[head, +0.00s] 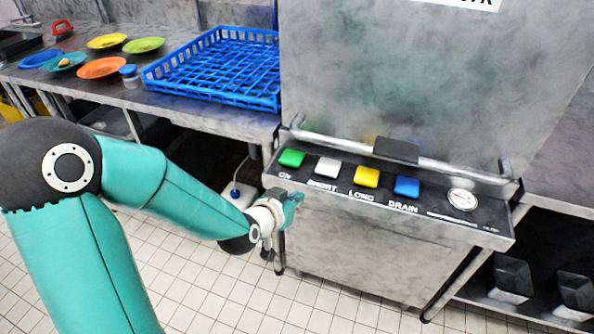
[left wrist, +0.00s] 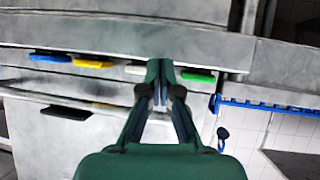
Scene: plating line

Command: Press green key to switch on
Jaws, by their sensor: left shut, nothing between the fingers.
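The green key (head: 291,158) is the leftmost of a row of keys on the dark front panel, above the label "ON". It also shows in the left wrist view (left wrist: 198,76), just right of my fingertips. My left gripper (head: 294,199) is shut and empty, in front of the panel and below the green key in the head view. In the left wrist view its fingers (left wrist: 160,94) come together between the white and green keys. I see no contact with the key. My right gripper is not in view.
A white key (head: 327,167), a yellow key (head: 366,177) and a blue key (head: 406,187) sit right of the green one, then a round gauge (head: 462,199). A handle bar runs behind them. A blue rack (head: 215,72) and several plates stand on the left counter.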

